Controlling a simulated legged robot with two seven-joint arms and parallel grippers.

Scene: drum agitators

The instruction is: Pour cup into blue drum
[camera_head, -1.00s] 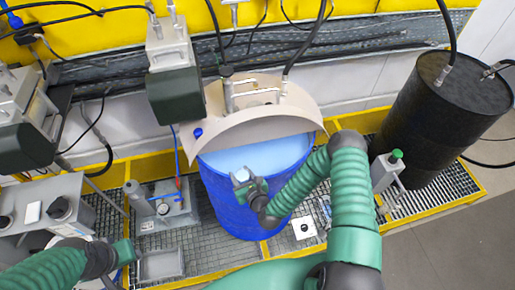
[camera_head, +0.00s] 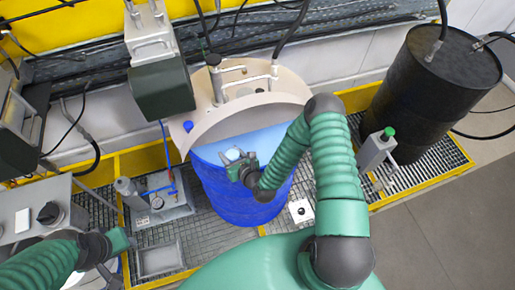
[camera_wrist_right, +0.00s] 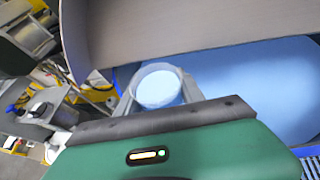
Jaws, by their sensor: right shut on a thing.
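The blue drum (camera_head: 240,196) stands in the middle of the head view, open at the front with light blue contents (camera_head: 262,143) inside. A beige half lid (camera_head: 210,127) covers its rear. My right gripper (camera_head: 236,160) is shut on a small cup (camera_head: 232,154) at the drum's opening. In the right wrist view the cup (camera_wrist_right: 158,87) sits between the fingers, looks upright and has pale contents. The drum's blue inside (camera_wrist_right: 260,85) shows behind it. My left gripper (camera_head: 125,240) is at the lower left, away from the drum; its fingers are too small to read.
A black drum (camera_head: 430,95) stands at the right. A dark green motor box (camera_head: 160,90) hangs at the drum's upper left. A grey box with a gauge (camera_head: 160,205) is left of the drum. A yellow-edged grating (camera_head: 420,190) runs below.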

